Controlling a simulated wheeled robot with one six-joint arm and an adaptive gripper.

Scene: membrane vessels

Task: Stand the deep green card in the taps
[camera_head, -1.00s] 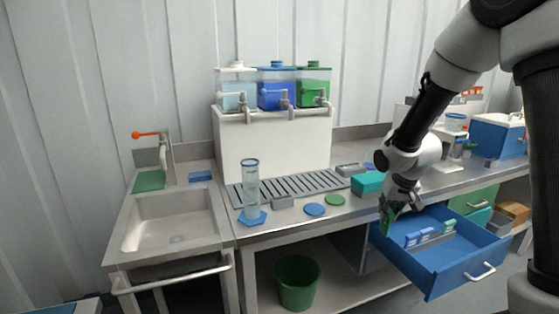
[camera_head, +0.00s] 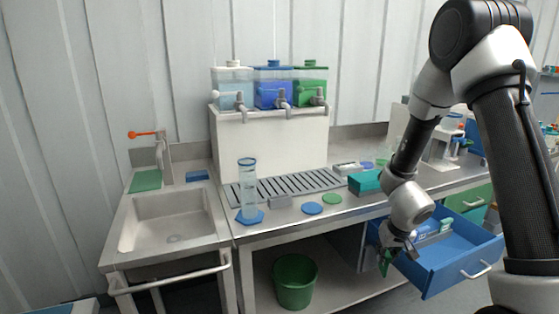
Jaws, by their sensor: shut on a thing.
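My gripper (camera_head: 391,248) is shut on the deep green card (camera_head: 384,263). The card hangs below the fingers, beside the left wall of the open blue drawer (camera_head: 455,275), under worktop height. The fingers hide part of the card. Three taps show in a row: a left tap (camera_head: 242,108), a middle tap (camera_head: 284,104) and a right tap (camera_head: 318,99). They are on the clear, blue and green dispensers at the back, up and left of my gripper.
A tall clear cylinder (camera_head: 247,190) stands on a blue hexagonal base at the worktop's front left. Blue disc (camera_head: 312,209), green disc (camera_head: 332,199) and teal box (camera_head: 365,182) lie along the front. A green bin (camera_head: 295,282) stands below. The sink (camera_head: 172,222) is at left.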

